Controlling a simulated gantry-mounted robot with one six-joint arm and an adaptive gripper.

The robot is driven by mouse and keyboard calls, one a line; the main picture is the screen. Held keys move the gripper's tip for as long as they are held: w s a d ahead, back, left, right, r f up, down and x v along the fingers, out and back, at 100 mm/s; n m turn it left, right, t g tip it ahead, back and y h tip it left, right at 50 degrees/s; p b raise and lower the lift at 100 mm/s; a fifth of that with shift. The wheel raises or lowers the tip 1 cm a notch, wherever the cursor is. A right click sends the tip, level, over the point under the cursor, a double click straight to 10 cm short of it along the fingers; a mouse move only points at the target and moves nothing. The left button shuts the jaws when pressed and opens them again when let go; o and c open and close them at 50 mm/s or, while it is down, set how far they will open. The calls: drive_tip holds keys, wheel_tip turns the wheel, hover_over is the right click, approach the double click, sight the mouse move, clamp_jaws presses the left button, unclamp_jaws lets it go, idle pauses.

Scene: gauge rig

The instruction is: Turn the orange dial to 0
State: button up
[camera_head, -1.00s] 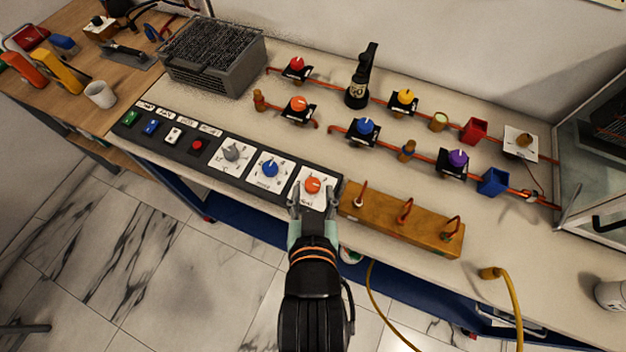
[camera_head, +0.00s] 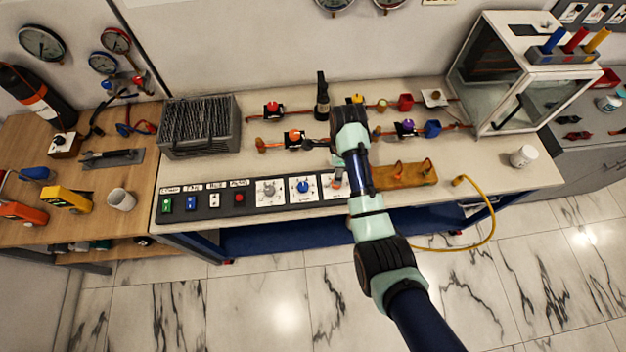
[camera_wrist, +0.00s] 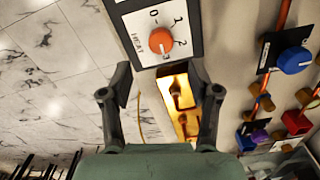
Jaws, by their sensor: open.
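The orange dial (camera_wrist: 161,41) sits on a white plate (camera_wrist: 140,25) marked HEAT, with the figures 0, 1, 2 and 3 around it. My gripper (camera_wrist: 160,84) is open and empty in the wrist view. Its two fingers stand apart, and the dial shows beyond and between the tips, not touched as far as I can see. In the head view my arm covers most of the dial and its plate (camera_head: 328,183), and the fingers are hard to make out.
The black control panel (camera_head: 250,204) also carries a blue dial (camera_head: 303,186), a grey dial (camera_head: 268,187) and several buttons. A brown block with hooks (camera_head: 405,176) stands right of it. Pipes with valves, such as the purple one (camera_head: 407,125), lie behind.

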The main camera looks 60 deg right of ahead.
wheel_tip(320, 180, down, 8)
drive_tip(key=shift+s+d+r+b, duration=0.1)
drive_tip(key=shift+b, duration=0.65)
drive_tip(key=c, duration=1.1)
drive_tip(key=shift+c, duration=0.2)
drive_tip(key=shift+n, duration=0.3)
